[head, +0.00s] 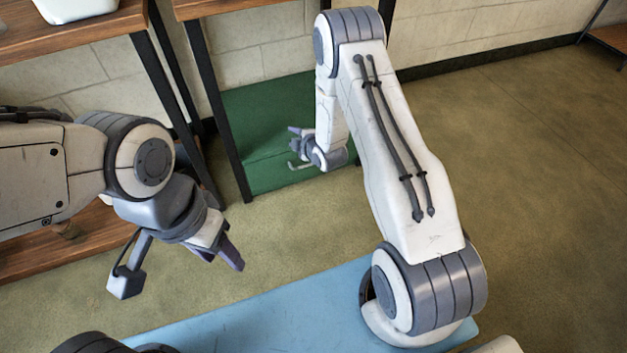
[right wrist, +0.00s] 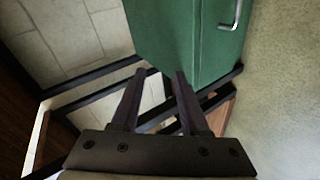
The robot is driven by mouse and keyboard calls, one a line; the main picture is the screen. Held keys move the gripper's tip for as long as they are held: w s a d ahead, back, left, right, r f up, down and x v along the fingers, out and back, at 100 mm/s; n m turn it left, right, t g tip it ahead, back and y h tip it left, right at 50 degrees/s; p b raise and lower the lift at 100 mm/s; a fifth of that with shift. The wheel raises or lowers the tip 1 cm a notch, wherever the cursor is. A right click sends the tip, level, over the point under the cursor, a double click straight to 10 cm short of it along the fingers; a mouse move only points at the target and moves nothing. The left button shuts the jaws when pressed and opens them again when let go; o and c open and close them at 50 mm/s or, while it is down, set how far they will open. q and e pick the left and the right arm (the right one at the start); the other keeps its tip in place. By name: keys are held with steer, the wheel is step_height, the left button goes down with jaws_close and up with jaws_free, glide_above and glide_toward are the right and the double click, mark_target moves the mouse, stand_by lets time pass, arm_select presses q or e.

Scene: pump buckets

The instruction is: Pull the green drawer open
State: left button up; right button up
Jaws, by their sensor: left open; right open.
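The green drawer (head: 262,110) sits low between dark table legs in the head view. In the right wrist view the drawer (right wrist: 180,40) fills the upper middle, with a small metal handle (right wrist: 237,14) at the upper right. The handle (head: 293,165) also shows beside my right gripper in the head view. My right gripper (head: 295,135) is at the drawer front, partly hidden by its own wrist. In its wrist view the open fingers (right wrist: 160,74) have nothing between them, and the handle lies apart to their right. My left gripper (head: 236,260) is open and empty above the floor, away from the drawer.
Wooden tables (head: 75,38) with dark metal legs stand at the left and around the drawer. A white container (head: 75,9) is on the left table. A block wall (head: 450,30) runs behind. The floor (head: 530,180) at the right is clear.

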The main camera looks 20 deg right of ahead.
steer(key=s+d+f+n+t+b, duration=0.1)
steer(key=d+f+b, duration=0.25)
steer(key=f, duration=0.35)
steer(key=s+d+f+t+h+b, duration=0.1)
steer(key=d+f+t+b, duration=0.1)
steer(key=f+b, duration=0.35)
steer(key=s+d+f+n+t+b, duration=0.1)
steer(key=s+d+f+b, duration=0.15)
steer(key=f, duration=0.55)
steer(key=b+x, duration=0.1)
steer(key=x, duration=0.2)
steer(key=b+x, duration=0.2)
steer(key=x, duration=0.2)
steer(key=d+b+x, duration=0.1)
steer(key=b+x, duration=0.1)
steer(key=x, duration=0.2)
steer(key=shift+r, duration=0.2)
arm_select(q)
step_height(320, 180, down, 20)
steer(key=shift+r, duration=0.2)
arm_select(e)
jaws_close()
